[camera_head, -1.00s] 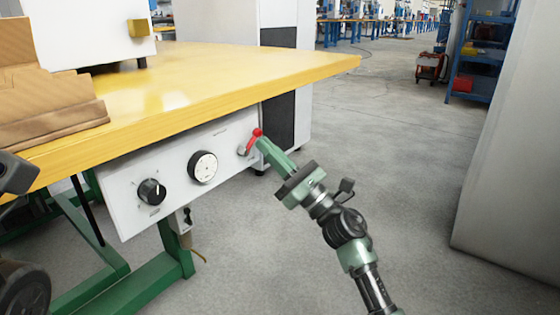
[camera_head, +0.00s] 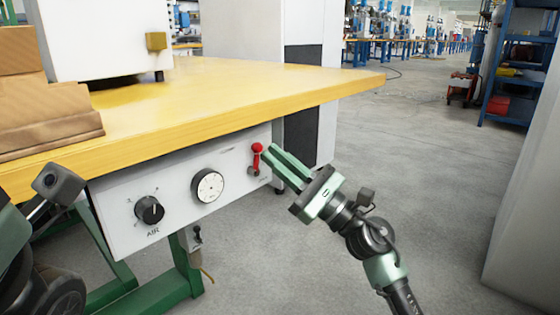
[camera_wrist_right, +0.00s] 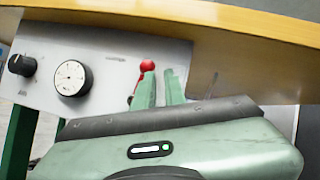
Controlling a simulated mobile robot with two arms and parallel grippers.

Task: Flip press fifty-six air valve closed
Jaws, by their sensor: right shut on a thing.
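The air valve's red lever (camera_head: 257,158) is on the right end of the white control panel (camera_head: 130,228) under the yellow table. It stands nearly upright, red knob on top. My right gripper (camera_head: 273,152) reaches in from the lower right with green fingers, shut on the lever by its knob. In the right wrist view the red lever (camera_wrist_right: 146,68) shows close against the left finger of my right gripper (camera_wrist_right: 160,82); the exact contact is hard to see. Part of my left arm shows at the left edge; its fingers are out of view.
A black knob (camera_head: 149,210) and a round dial (camera_head: 208,186) are on the same panel. The yellow tabletop (camera_head: 200,95) overhangs it and carries cardboard boxes (camera_head: 45,120). A grey cabinet stands at right. The floor (camera_head: 420,170) between is clear.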

